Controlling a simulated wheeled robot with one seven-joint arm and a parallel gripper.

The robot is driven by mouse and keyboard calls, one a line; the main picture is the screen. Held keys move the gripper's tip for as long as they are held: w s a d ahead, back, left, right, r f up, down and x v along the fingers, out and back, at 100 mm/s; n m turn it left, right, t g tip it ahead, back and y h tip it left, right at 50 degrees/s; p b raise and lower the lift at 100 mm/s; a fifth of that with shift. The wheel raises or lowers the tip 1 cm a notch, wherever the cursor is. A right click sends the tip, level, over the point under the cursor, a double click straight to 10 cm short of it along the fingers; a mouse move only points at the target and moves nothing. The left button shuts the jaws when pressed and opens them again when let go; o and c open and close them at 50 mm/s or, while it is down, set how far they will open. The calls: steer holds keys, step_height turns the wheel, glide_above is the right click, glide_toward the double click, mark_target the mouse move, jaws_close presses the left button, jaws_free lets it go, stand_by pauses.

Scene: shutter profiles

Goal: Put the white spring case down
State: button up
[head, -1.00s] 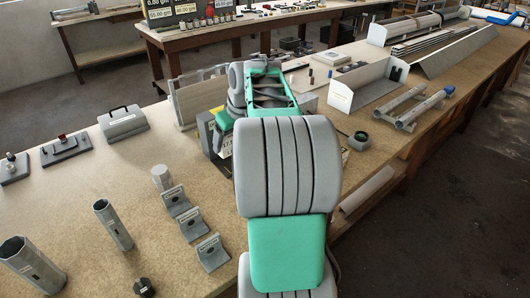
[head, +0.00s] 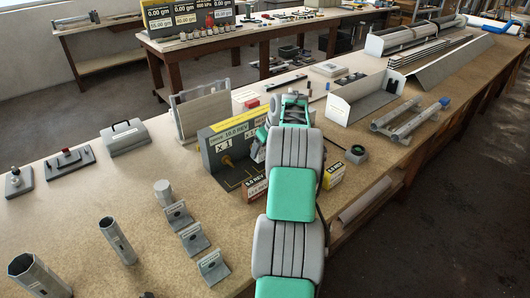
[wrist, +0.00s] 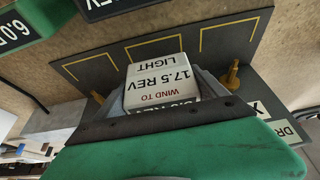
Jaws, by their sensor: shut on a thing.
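The white spring case (wrist: 158,82), marked "WIND TO 17.5 REV LIGHT", shows in the wrist view between the grey fingers of my gripper (wrist: 165,92), which is shut on it. Below it is a dark base plate (wrist: 190,48) with several yellow outlined bays. I cannot tell whether the case touches the plate. In the head view the plate belongs to a grey stand (head: 206,153) with signs "10.0 REV" and "X 1". My arm hides the case and most of the gripper there.
A reddish case (head: 254,189) and a yellow case (head: 333,173) stand close beside my arm. Brass pegs (wrist: 232,75) rise near the gripper. Grey brackets (head: 195,238) and upright tubes (head: 118,240) stand at front left.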

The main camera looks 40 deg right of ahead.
steer(key=shift+w+d+f+p, duration=0.1)
steer(key=shift+f+p, duration=0.5)
steer(key=shift+f, duration=1.05)
steer(key=shift+f, duration=0.15)
steer(key=o, duration=1.6)
steer(key=shift+c, duration=0.2)
